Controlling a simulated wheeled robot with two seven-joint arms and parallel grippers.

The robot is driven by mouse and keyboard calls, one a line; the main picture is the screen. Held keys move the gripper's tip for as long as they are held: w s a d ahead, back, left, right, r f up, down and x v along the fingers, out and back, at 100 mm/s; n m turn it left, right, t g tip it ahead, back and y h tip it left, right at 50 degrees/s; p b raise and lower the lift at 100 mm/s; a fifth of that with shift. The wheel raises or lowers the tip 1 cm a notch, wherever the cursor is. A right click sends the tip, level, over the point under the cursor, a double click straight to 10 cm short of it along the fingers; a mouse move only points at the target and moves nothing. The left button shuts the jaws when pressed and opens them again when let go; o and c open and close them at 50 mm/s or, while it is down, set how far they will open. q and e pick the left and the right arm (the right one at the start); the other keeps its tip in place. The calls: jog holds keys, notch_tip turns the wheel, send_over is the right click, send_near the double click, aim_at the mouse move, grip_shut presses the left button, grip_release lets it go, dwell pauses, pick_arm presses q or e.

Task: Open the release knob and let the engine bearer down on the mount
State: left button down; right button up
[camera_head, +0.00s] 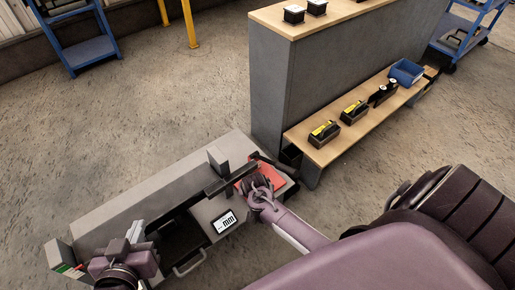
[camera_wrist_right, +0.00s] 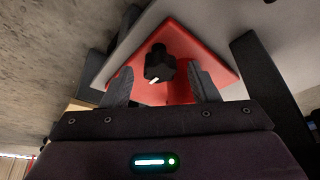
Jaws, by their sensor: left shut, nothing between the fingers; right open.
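The release knob (camera_wrist_right: 159,64) is black with a white mark and sits on a red plate (camera_wrist_right: 200,45). In the head view the red plate (camera_head: 281,184) is at the right end of the grey bench, and my right gripper (camera_head: 258,190) hides the knob. In the right wrist view my right gripper (camera_wrist_right: 162,86) is open, its fingers apart on either side of the knob's near end. A long dark bar (camera_head: 196,195), possibly the engine bearer, runs along the bench. I cannot make out the mount. My left gripper (camera_head: 135,231) is shut and empty at the bench's left end.
A grey partition with a wooden shelf (camera_head: 330,150) stands close at the right.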

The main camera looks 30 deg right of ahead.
pick_arm(q)
jog(key=shift+w+r, duration=0.25)
jog(key=shift+r, duration=0.2)
pick_arm(e)
jog(key=shift+f, duration=0.1)
